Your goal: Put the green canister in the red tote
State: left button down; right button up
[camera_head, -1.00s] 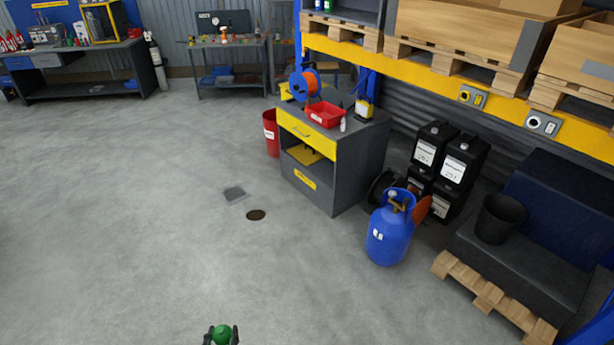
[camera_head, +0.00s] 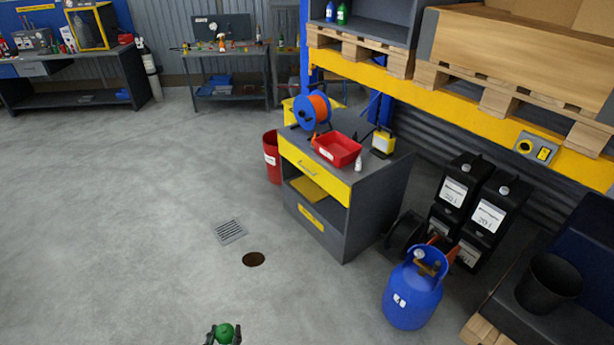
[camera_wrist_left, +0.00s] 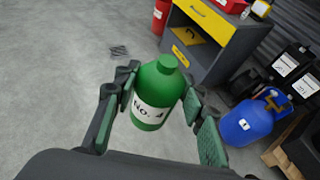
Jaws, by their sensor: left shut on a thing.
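The green canister (camera_wrist_left: 158,95) with a white label stands between the fingers of my left gripper (camera_wrist_left: 163,110) in the left wrist view. My left gripper is shut on it. In the head view the canister's top (camera_head: 225,333) and my left gripper (camera_head: 223,334) show at the bottom edge, above the floor. The red tote (camera_head: 338,149) is a shallow open tray on top of the grey and yellow workbench, well ahead of the gripper. The tote's edge also shows at the top of the left wrist view (camera_wrist_left: 233,5). My right gripper is not in view.
The workbench (camera_head: 374,217) also carries a cable reel (camera_head: 313,110), a small white bottle (camera_head: 358,163) and a yellow lamp (camera_head: 383,142). A blue gas cylinder (camera_head: 411,296) and black cans (camera_head: 486,215) stand to its right. A red bin (camera_head: 272,158) is at its left. Open floor lies ahead.

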aim_at(337, 149)
jog(key=i, duration=2.85)
jog(key=z, duration=1.15)
